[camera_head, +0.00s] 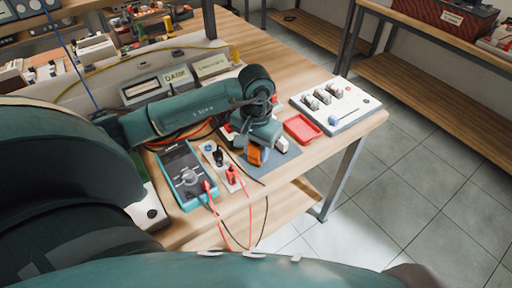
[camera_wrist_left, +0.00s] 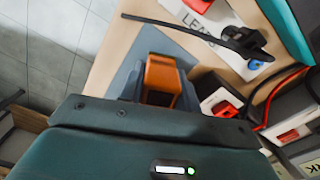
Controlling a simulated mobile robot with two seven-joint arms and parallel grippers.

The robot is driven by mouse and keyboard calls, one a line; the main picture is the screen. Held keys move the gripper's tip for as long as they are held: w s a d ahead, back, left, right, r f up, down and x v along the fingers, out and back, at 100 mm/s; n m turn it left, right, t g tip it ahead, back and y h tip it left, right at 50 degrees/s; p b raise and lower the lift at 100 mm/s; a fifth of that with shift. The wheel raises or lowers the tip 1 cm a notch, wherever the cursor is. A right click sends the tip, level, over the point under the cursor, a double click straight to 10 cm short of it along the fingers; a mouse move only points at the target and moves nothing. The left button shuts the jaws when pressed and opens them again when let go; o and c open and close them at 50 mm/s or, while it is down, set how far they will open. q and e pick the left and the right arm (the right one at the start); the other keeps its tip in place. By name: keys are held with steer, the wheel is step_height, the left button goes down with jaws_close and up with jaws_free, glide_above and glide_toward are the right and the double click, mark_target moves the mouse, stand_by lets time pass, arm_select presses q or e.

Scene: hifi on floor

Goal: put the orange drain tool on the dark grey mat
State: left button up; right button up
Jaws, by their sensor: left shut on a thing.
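The orange drain tool (camera_head: 257,155) is between the fingers of my left gripper (camera_head: 262,148), which is shut on it. The tool is over the dark grey mat (camera_head: 284,158), near the front right of the bench. In the left wrist view the orange tool (camera_wrist_left: 162,74) stands out beyond the gripper body, with the grey mat (camera_wrist_left: 152,42) around and behind it. I cannot tell whether the tool touches the mat. My left wrist hides part of the mat and tool in the head view. My right gripper is not in view.
A teal multimeter (camera_head: 190,176) with red and black leads lies left of the mat. A red tray (camera_head: 302,129) and a white switch panel (camera_head: 335,104) are to the right. A small white panel with plugs (camera_head: 231,172) sits close by. Labelled boxes (camera_head: 178,80) stand behind.

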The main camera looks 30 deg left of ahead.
arm_select(q)
steer(key=shift+f, duration=0.1)
steer(key=o, duration=0.5)
steer(key=shift+f, duration=0.1)
steer(key=o, duration=0.4)
steer(key=shift+o, duration=0.2)
steer(key=shift+r, duration=0.7)
step_height(320, 180, up, 10)
steer(key=shift+f+b, duration=0.1)
steer(key=shift+b, duration=0.45)
steer(key=shift+r, duration=0.65)
